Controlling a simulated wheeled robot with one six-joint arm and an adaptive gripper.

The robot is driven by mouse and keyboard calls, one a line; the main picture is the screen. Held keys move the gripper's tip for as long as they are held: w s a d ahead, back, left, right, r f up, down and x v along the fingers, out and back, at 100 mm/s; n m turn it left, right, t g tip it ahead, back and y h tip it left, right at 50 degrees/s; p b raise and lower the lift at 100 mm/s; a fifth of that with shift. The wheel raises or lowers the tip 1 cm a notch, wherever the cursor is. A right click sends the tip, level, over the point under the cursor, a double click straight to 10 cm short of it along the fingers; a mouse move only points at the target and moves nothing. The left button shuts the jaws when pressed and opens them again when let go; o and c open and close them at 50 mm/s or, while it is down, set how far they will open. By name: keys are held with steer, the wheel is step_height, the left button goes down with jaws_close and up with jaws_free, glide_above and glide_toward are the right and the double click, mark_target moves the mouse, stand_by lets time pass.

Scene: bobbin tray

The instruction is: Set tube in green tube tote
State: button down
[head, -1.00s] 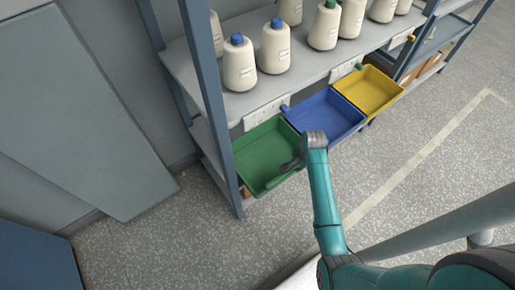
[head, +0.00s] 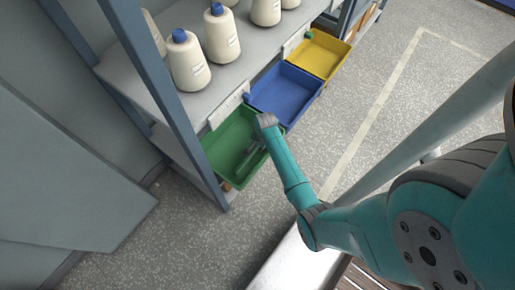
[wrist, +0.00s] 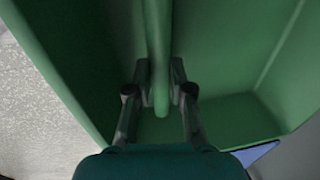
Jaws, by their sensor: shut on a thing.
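The green tote (head: 212,143) hangs at the lower front of the shelf, left of two other totes. It fills most of the wrist view (wrist: 235,110). My gripper (wrist: 158,85) is shut on a slim green tube (wrist: 159,45), which runs between its two fingers. The tube has nearly the same colour as the tote behind it. In the head view my gripper (head: 240,162) is over the green tote's inside, and I cannot make out the tube there. Whether the tube touches the tote's floor cannot be told.
A blue tote (head: 285,92) and a yellow tote (head: 320,55) sit to the right of the green one. Several cream yarn cones (head: 187,65) stand on the shelf (head: 190,110) above. A shelf post (head: 150,75) rises close to the green tote's left. The floor in front is clear.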

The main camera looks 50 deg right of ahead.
steer(key=shift+f, duration=1.45)
steer(key=c, duration=1)
jaws_free()
steer(key=shift+c, duration=0.2)
